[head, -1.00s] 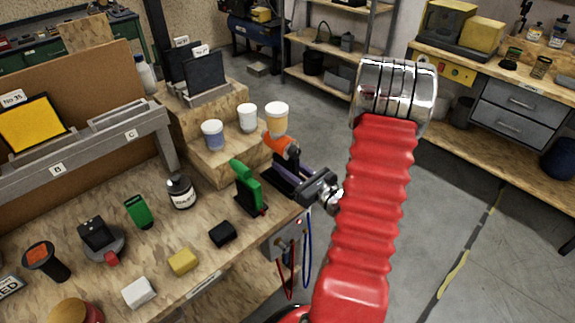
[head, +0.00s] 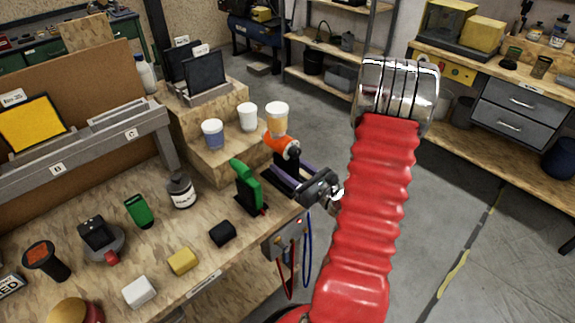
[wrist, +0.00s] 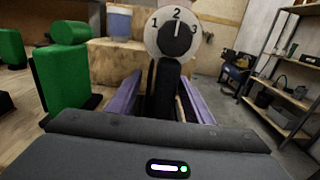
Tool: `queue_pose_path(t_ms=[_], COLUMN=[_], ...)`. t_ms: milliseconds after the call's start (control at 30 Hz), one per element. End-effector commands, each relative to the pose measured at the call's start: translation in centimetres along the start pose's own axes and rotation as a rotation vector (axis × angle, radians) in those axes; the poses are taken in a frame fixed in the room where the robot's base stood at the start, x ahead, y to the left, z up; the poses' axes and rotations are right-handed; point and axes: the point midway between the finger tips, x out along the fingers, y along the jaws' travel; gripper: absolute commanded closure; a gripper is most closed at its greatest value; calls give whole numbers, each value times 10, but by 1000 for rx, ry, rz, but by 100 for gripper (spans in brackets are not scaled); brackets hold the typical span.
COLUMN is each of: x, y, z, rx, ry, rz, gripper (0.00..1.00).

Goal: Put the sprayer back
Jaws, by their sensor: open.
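The sprayer (head: 280,143) has an orange body and a black handle, and stands near the table's right edge, close to the cups. In the wrist view its white dial (wrist: 157,48), marked 1, 2 and 3 with a black knob, faces me. My gripper (head: 283,177) is open, with purple fingers. In the wrist view my gripper (wrist: 163,88) has one finger on each side of the black handle (wrist: 164,90), with gaps visible. The handle's lower end is hidden behind my gripper body, so I cannot tell what it rests in.
A green upright tool (head: 246,187) on a black base stands just left of my gripper. White, blue and tan cups (head: 277,118) sit on the wooden step (head: 205,160) behind. Open floor lies right.

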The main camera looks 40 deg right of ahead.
Motion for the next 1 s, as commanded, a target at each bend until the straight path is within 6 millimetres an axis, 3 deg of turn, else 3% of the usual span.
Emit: queue_pose_path(t_ms=[700,1000], x=[-87,-113], y=[-1,-1], z=[0,0], rx=[1,1], ry=[0,0], rz=[-5,-4], gripper=[54,54])
